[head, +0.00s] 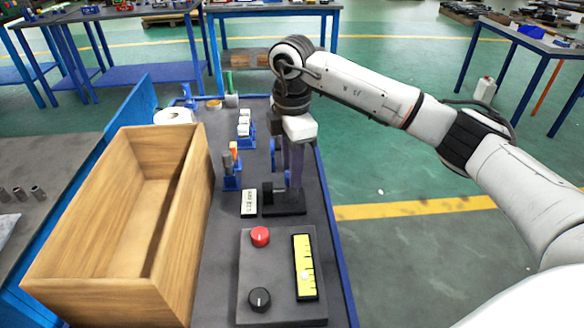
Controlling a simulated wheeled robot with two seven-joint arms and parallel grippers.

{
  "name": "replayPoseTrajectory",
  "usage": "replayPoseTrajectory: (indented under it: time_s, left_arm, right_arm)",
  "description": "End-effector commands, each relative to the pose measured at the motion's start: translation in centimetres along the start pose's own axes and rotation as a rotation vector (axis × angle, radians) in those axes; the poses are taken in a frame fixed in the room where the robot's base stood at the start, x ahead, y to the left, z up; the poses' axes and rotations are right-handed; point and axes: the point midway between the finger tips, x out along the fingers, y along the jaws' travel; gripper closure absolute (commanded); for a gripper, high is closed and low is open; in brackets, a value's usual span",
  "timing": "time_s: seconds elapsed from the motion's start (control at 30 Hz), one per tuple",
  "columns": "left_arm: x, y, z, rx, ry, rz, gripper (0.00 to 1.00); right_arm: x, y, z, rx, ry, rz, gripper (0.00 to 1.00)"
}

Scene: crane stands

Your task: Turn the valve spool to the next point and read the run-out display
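My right gripper (294,162) points down over the blue-edged bench, above a small black base (284,201). Its fingers are seen edge-on, so I cannot tell whether they are apart or hold anything. A blue stand (279,150) shows partly behind the gripper. I cannot make out the valve spool for certain; the gripper may hide it. A small white plate with dark marks (249,203), possibly the run-out display, lies left of the black base; its marks are too small to read. My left gripper is out of view.
An open wooden crate (187,220) fills the left side. A grey panel (278,240) in front carries a red knob (260,236), a black knob (260,299) and a yellow scale (304,265). A blue holder (232,180) and a white roll (173,117) stand further back.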

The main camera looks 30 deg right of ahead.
Motion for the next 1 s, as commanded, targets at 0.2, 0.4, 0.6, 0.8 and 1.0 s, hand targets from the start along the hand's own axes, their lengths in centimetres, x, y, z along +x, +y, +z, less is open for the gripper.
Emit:
replayPoseTrajectory:
  time_s: [0.2, 0.4, 0.6, 0.8, 1.0]
  left_arm:
    - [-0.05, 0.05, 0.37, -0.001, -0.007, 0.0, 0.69]
    - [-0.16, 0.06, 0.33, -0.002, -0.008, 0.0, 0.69]
    - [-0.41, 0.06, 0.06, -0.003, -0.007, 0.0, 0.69]
    - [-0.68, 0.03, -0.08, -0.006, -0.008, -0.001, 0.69]
    - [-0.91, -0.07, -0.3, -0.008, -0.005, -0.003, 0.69]
  right_arm:
    - [-0.03, 0.0, 0.0, -0.001, 0.0, 0.0, 0.96]
    - [-0.08, 0.0, -0.01, -0.029, 0.0, 0.0, 0.96]
    - [-0.14, -0.01, 0.0, -0.125, 0.0, -0.001, 0.96]
    - [-0.19, -0.01, 0.0, -0.289, 0.0, -0.001, 0.96]
    - [-0.16, -0.02, -0.03, -0.48, 0.001, -0.001, 0.96]
